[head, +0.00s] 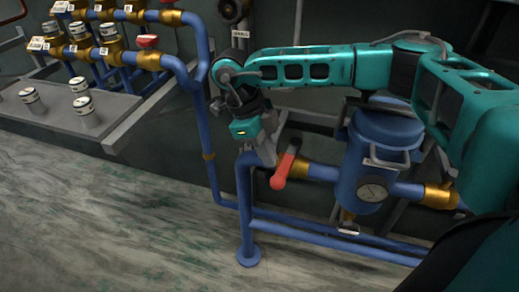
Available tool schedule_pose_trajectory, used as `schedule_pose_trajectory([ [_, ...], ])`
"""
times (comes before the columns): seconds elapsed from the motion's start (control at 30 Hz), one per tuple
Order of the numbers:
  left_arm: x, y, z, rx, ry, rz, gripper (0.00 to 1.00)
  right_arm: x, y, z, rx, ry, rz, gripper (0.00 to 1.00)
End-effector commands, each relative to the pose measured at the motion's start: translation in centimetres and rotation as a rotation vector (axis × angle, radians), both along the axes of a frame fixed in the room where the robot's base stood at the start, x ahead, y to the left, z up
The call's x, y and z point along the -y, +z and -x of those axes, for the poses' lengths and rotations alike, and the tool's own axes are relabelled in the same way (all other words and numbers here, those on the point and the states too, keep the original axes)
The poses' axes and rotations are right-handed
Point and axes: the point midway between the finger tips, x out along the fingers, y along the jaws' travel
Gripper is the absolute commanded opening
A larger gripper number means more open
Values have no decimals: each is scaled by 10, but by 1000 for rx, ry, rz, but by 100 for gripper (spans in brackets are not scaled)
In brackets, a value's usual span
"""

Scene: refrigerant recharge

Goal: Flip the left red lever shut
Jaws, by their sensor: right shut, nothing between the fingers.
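The red lever (283,170) sits on the pipe left of the blue tank, beside a brass fitting (296,169). It is tilted, with its thick rounded end low and toward me and its upper end darker. My right gripper (268,158) points down just left of the lever. Its fingers are shut with nothing between them. They look very close to the lever, but I cannot tell whether they touch it. Part of the valve behind the lever is hidden. My left gripper is not in view.
The blue tank (365,160) with a round gauge (372,189) stands right of the lever. Blue pipes (246,210) rise and run along the floor. A grey bench (55,108) with small canisters and brass valves (150,60) stands at upper left. The marbled floor in front is clear.

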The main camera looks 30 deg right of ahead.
Motion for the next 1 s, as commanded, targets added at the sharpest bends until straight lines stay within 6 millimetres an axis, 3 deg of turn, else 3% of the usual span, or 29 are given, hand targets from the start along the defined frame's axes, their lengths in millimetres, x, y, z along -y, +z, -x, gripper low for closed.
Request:
schedule_pose_trajectory([
  [0.33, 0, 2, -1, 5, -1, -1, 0, 1, 1, 1, -1, -1, 0, 0],
  [0.53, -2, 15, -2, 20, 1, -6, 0, 9, 2, 18, -4, -3, 1, 0],
  [1.0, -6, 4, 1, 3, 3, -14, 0, 7, -1, 18, -3, -3, 1, 0],
])
